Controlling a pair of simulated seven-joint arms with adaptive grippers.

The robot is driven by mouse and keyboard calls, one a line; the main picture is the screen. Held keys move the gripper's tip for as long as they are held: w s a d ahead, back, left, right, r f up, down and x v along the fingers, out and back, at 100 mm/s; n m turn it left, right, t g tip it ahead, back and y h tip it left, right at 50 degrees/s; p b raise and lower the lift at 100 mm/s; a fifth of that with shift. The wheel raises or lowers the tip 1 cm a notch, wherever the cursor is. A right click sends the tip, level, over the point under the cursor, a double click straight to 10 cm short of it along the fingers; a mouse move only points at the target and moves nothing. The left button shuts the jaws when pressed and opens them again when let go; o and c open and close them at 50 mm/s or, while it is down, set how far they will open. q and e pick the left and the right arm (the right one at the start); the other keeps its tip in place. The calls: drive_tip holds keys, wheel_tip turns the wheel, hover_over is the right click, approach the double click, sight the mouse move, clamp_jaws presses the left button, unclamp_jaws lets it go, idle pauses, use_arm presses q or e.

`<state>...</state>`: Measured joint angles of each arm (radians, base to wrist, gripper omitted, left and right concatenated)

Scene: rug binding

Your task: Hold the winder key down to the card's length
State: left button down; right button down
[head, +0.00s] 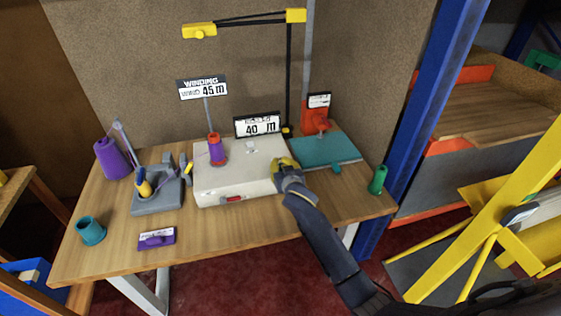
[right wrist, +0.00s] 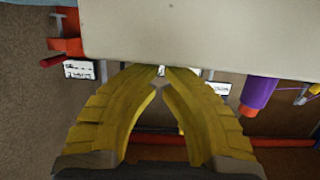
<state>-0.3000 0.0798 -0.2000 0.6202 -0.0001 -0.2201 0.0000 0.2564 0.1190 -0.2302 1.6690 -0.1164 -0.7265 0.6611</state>
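The pale winder box (head: 215,186) stands mid-table with a purple spool (head: 216,154) upright on it. A small light key-like block (head: 250,147) is on its top; I cannot tell if it is pressed. The winding sign (head: 202,88) reads 45 m, and the card (head: 257,125) behind the box reads 40 m. My right gripper (head: 277,162) is over the box's right side, apart from the block. In the right wrist view its yellow fingers (right wrist: 162,70) converge to nearly touching tips, with no clear object held. The spool also shows there (right wrist: 259,92). My left gripper is out of view.
A teal board (head: 325,153) and an orange stand (head: 315,121) are right of the box. A green spool (head: 377,180) is at the right edge. A grey holder (head: 158,199), teal cup (head: 91,231) and purple-labelled item (head: 156,239) are left. The front centre is clear.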

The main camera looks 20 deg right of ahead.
drive_tip(key=shift+s+f, duration=0.15)
drive_tip(key=shift+f, duration=0.4)
wheel_tip(320, 180, up, 4)
drive_tip(key=shift+r, duration=0.25)
drive_tip(key=v, duration=1)
drive_tip(key=shift+r, duration=0.35)
drive_tip(key=shift+f, duration=0.1)
